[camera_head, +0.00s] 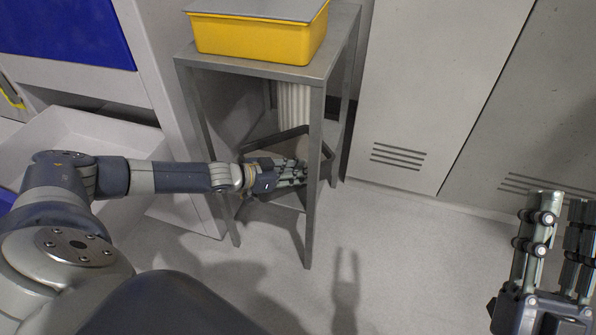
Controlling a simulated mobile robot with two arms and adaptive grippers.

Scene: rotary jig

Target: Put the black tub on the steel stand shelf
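The steel stand (318,90) is in the upper middle, with a top plate and a lower shelf level between its legs. A dark-rimmed open shape (275,138), which looks like the black tub, is inside the stand at the lower level. My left arm reaches in from the left, and my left gripper (298,172) is between the stand's legs at the near side of that shape. A front leg and the hand hide part of it. I cannot tell whether the fingers touch or grip it. My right gripper (556,240) is at the lower right, fingers apart and empty, away from the stand.
A yellow tub (255,38) with a grey lid stands on the stand's top. A white ribbed object (293,103) shows behind the stand's legs. Grey cabinets (430,70) stand to the right. A pale open drawer (75,125) is at the left. The floor in front is clear.

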